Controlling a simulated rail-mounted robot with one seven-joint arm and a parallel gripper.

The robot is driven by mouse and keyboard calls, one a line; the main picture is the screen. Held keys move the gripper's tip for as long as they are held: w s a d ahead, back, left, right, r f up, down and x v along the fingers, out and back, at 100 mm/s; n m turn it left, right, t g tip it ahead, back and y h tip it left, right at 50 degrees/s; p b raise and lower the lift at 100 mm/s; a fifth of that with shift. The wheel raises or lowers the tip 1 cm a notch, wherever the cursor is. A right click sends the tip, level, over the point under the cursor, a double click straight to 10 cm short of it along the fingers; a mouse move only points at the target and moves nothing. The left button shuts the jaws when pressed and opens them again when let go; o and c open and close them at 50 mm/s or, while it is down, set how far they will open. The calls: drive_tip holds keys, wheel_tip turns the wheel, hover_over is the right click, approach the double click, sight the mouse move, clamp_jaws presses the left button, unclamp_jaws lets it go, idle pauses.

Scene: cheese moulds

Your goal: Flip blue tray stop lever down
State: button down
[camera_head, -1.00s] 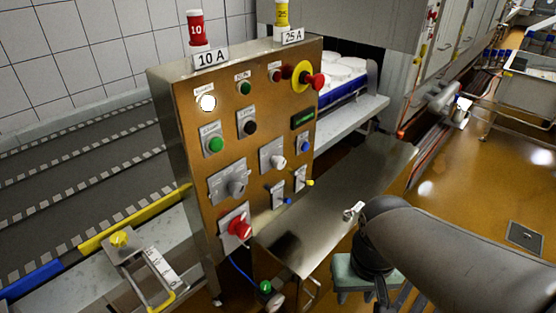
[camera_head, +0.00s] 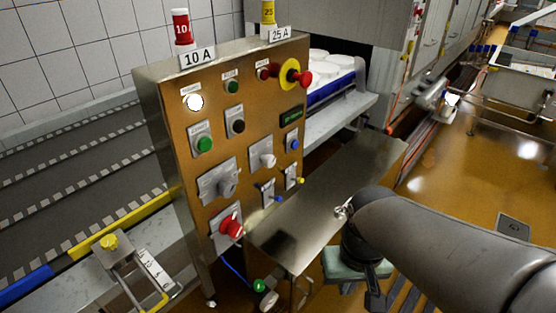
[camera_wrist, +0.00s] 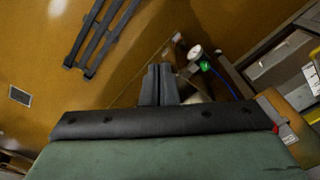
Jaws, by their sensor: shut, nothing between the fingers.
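The blue tray stop lever (camera_head: 277,198) is a small blue-tipped toggle on a grey plate, low on the right side of the brown control panel (camera_head: 228,166). Its tip points out to the right and slightly down. A similar yellow-tipped lever (camera_head: 300,181) sits just right of it. My gripper is shut and empty in the wrist view (camera_wrist: 160,70), over the brown floor. In the head view my arm comes in from the right, with the hand low, right of and apart from the panel. The blue lever cannot be made out in the wrist view.
A bare metal surface (camera_head: 325,205) lies between the panel and my arm. A red knob (camera_head: 231,227) is left of the levers. A green-topped part (camera_head: 259,285) with a blue cable hangs below; it also shows in the wrist view (camera_wrist: 205,66).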

sight(276, 198)
drive_tip(key=w+a+r+n+y+b, duration=0.1)
drive_tip(key=w+a+n, duration=0.1)
drive_tip(key=w, duration=0.8)
drive_tip(key=w+a+r+n+y+b, duration=0.1)
drive_tip(key=w+a+r+n, duration=0.1)
drive_tip(key=w, duration=0.8)
drive_tip(key=w+a+r+n+t+y+b, duration=0.1)
drive_tip(key=w+a+n+y, duration=0.1)
drive_tip(key=w, duration=0.8)
drive_tip(key=shift+w+a+r+n, duration=0.2)
drive_tip(key=shift+a+r+n, duration=0.2)
drive_tip(key=shift+a+n, duration=0.4)
drive_tip(key=x, duration=1)
drive_tip(key=shift+a+f+b, duration=0.1)
drive_tip(key=shift+f+b, duration=0.05)
drive_tip(key=shift+b, duration=0.2)
